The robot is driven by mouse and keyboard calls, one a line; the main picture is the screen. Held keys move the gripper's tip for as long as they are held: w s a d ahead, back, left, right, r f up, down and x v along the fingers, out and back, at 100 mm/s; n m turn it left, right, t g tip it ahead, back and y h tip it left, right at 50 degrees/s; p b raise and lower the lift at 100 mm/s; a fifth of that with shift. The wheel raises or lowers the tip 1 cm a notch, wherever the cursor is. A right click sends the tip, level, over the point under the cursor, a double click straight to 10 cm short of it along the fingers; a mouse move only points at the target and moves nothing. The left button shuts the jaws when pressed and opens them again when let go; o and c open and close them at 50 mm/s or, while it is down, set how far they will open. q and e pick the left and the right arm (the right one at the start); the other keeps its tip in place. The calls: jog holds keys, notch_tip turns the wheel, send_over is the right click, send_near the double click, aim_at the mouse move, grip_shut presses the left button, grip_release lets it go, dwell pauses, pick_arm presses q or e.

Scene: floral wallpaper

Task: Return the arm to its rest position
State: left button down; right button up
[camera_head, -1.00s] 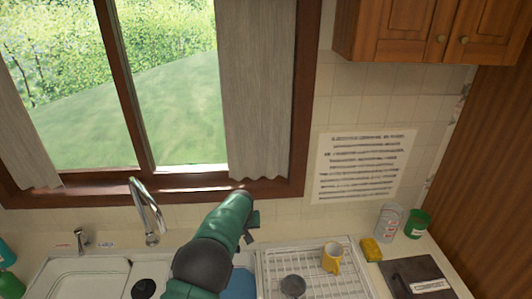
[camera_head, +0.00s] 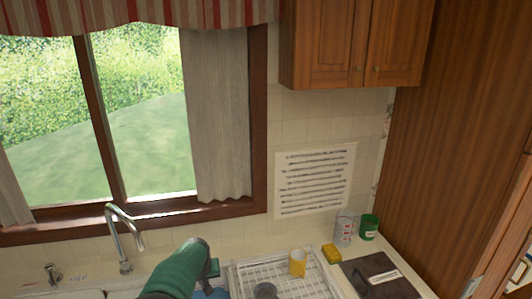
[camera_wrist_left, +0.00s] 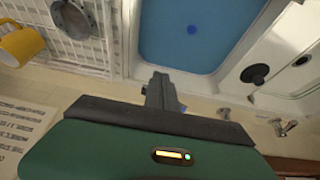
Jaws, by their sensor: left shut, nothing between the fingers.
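My green left arm (camera_head: 178,272) rises from the bottom edge of the head view, left of the dish rack. Its gripper (camera_head: 213,268) shows only small and partly at the arm's end, above the sink area. In the left wrist view the gripper (camera_wrist_left: 163,92) is shut and empty, with its dark fingers together. Behind it lie the blue basin (camera_wrist_left: 190,35) and the counter strip. My right gripper is in neither view.
The dish rack (camera_head: 240,284) holds a yellow mug (camera_head: 297,262) and a grey cup (camera_head: 265,290). The faucet (camera_head: 125,240) stands at left. The window (camera_head: 150,140) is behind.

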pick_arm(q)
jog(key=s+f+m+b, duration=0.1)
jog(key=s+b, duration=0.2)
jog(key=s, duration=1.4)
jog(key=s+f+m+g+h+b, duration=0.1)
jog(key=s+b, duration=0.3)
jog(key=s, duration=1.3)
jog(key=shift+d+f+m+g, duration=0.3)
jog(key=shift+f+m, duration=0.2)
jog(key=shift+f, duration=0.3)
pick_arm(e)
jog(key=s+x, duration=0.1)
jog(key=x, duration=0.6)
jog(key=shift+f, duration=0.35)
pick_arm(q)
jog(key=shift+w, duration=0.1)
